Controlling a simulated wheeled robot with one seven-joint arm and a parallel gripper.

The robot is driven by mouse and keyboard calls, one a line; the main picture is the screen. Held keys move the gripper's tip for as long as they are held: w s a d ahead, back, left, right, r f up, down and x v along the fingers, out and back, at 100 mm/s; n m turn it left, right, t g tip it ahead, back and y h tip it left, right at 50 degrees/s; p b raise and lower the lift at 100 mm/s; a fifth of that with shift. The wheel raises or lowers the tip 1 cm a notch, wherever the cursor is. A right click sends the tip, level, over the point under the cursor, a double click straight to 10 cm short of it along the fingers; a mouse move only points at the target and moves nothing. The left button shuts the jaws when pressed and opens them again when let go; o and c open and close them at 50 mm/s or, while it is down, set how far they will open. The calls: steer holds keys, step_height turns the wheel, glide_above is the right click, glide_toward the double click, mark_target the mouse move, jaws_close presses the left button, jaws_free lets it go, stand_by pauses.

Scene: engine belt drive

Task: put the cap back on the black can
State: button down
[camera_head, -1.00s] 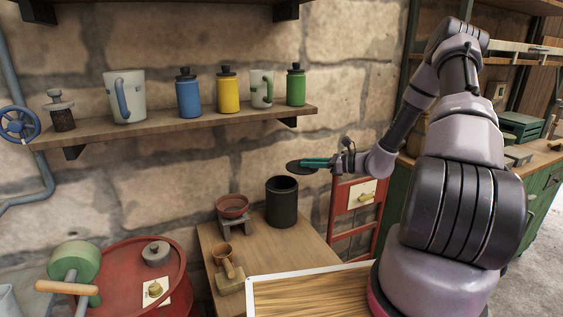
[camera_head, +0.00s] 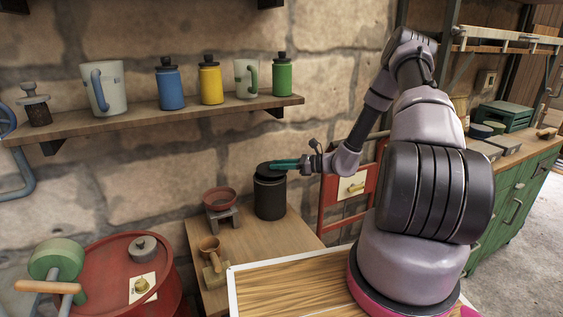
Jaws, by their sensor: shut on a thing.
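The black can (camera_head: 270,198) stands upright on the small wooden table, near the wall. The dark round cap (camera_head: 266,168) is at the can's mouth and covers its opening from this view. I cannot tell whether it is fully seated. My gripper (camera_head: 284,164), with teal fingers, reaches in from the right at the can's top and is shut on the cap. The fingertips hide part of the cap.
A red bowl on a stand (camera_head: 220,202) and a wooden mallet-like tool (camera_head: 212,252) sit left of the can. A shelf (camera_head: 150,123) with mugs and bottles hangs above. A red frame (camera_head: 338,205) stands right of the can. A red drum (camera_head: 112,275) is at lower left.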

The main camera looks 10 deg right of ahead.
steer(key=shift+s+a, duration=0.1)
steer(key=shift+s, duration=0.25)
steer(key=shift+w+a, duration=0.1)
steer(key=shift+a, duration=0.35)
steer(key=shift+f, duration=0.7)
stand_by(1.2)
steer(key=c, duration=0.6)
jaws_free()
steer(key=shift+d, duration=0.1)
